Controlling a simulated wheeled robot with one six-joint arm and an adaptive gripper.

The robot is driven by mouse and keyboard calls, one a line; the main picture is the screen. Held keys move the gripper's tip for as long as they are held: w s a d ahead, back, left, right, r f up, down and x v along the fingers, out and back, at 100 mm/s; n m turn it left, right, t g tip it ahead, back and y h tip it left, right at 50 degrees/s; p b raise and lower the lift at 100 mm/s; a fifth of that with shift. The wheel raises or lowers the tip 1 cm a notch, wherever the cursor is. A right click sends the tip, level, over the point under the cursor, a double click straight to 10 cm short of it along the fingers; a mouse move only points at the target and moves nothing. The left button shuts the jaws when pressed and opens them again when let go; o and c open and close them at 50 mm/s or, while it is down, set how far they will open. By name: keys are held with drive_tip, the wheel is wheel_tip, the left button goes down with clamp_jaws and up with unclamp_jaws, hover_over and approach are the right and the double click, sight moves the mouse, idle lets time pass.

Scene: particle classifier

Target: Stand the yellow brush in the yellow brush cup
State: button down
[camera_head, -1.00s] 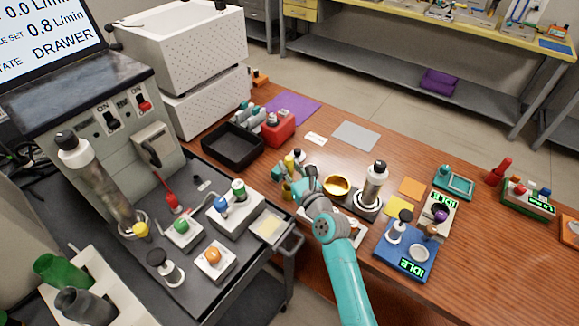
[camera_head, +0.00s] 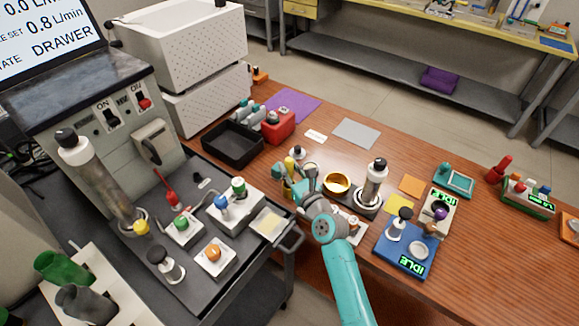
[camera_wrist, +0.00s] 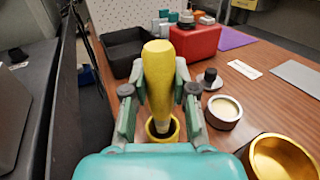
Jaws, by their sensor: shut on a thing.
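The yellow brush (camera_wrist: 158,80) stands nearly upright between the fingers of my gripper (camera_wrist: 160,100), which is shut on it. The brush also shows in the head view (camera_head: 289,164), above my gripper (camera_head: 289,186). The yellow brush cup (camera_wrist: 162,128) shows in the wrist view as a round yellow rim with a dark inside, around the brush's lower end. My fingers flank the brush just above the cup. I cannot tell how deep the lower end sits or whether it touches the cup. My arm mostly hides the cup in the head view.
A gold bowl (camera_wrist: 281,158) and a round, pale-topped container (camera_wrist: 224,112) stand close on the right. A black tray (camera_wrist: 117,57) and a red case (camera_wrist: 195,40) are behind. The dark cart (camera_head: 190,260) stands on the left, close to the table edge.

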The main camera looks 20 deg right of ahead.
drive_tip(key=shift+f, duration=2.15)
drive_tip(key=c, duration=0.8)
unclamp_jaws()
drive_tip(key=shift+c, duration=0.2)
drive_tip(key=s, duration=0.4)
drive_tip(key=s+d, duration=0.1)
drive_tip(key=s, duration=0.3)
drive_tip(key=s+d, duration=0.1)
drive_tip(key=s, duration=0.2)
drive_tip(key=shift+s, duration=0.4)
